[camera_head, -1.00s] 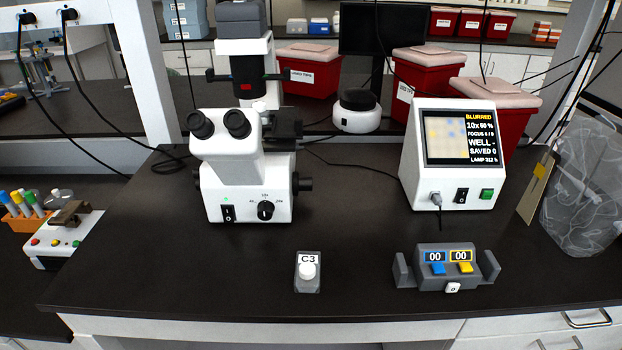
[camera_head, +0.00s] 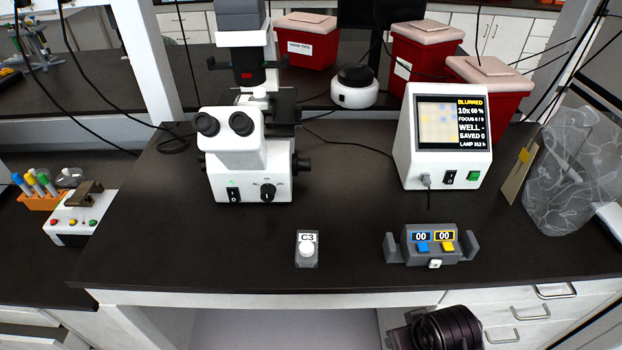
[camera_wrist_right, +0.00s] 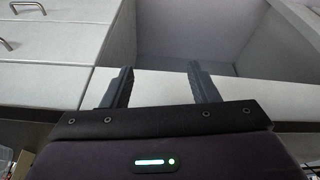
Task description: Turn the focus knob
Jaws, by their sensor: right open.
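The white microscope (camera_head: 235,150) stands on the dark bench, left of centre in the head view. A black focus knob (camera_head: 302,164) sticks out from its right side, and a smaller black knob shows on its left side. A round black dial (camera_head: 267,192) is on its front face. The monitor (camera_head: 452,120) at the right reads "BLURRED". My right gripper (camera_wrist_right: 162,80) is open and empty in the right wrist view, facing the white drawer fronts below the bench. Part of my right arm shows at the bottom of the head view. My left gripper is in neither current view.
A labelled C3 button block (camera_head: 307,255) and a grey counter box (camera_head: 432,246) sit near the bench's front edge. A clear bag (camera_head: 565,185) stands at the right, a device with coloured buttons (camera_head: 75,222) at the left. The bench between microscope and monitor is clear.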

